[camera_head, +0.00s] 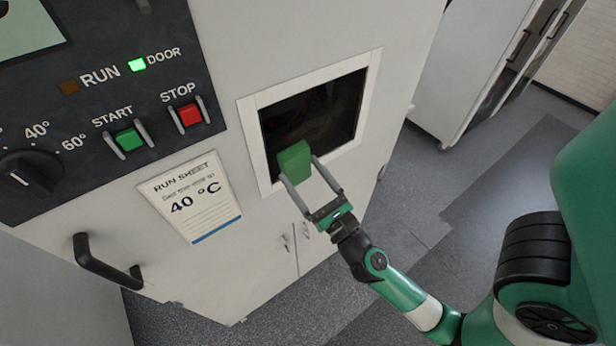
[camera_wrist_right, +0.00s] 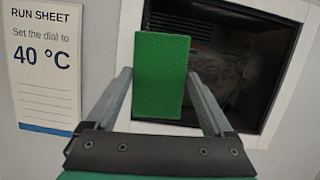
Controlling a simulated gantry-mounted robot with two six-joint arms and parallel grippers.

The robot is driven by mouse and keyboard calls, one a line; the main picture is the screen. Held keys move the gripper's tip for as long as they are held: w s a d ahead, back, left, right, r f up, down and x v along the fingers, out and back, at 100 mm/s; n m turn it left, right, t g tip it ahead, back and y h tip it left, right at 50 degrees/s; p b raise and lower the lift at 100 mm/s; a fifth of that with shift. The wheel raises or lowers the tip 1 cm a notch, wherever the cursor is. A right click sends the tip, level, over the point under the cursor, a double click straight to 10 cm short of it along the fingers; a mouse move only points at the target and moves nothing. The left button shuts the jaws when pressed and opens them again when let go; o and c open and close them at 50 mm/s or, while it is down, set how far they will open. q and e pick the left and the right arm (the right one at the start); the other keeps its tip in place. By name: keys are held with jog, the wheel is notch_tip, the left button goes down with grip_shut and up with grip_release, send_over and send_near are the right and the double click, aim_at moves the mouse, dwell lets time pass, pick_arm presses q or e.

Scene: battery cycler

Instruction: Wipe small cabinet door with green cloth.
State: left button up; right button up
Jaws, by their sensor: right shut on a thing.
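The green cloth (camera_head: 294,163) is a block-like green piece held between the fingers of my right gripper (camera_head: 312,188). In the right wrist view the cloth (camera_wrist_right: 160,75) stands upright between the two grey fingers of the gripper (camera_wrist_right: 158,95). The gripper is shut on it. The cloth is in front of the lower left part of a small dark pane or opening with a white frame (camera_head: 251,125) in the cabinet front. I cannot tell whether the cloth touches it. My left gripper is not in view.
A dark control panel (camera_head: 60,100) has a green START button (camera_head: 129,139), a red STOP button (camera_head: 189,114) and a dial (camera_head: 28,174). A run sheet (camera_head: 190,197) and a black handle (camera_head: 105,262) are below. Another cabinet (camera_head: 465,60) stands at right, with grey floor between.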

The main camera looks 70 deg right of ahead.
jog(key=shift+w+d, duration=0.65)
jog(key=shift+w, duration=0.15)
jog(key=shift+w+d, duration=0.6)
jog(key=shift+w, duration=0.2)
jog(key=shift+w+d+p, duration=0.4)
jog(key=shift+w+d, duration=0.15)
jog(key=shift+w, duration=0.2)
jog(key=shift+s, duration=0.1)
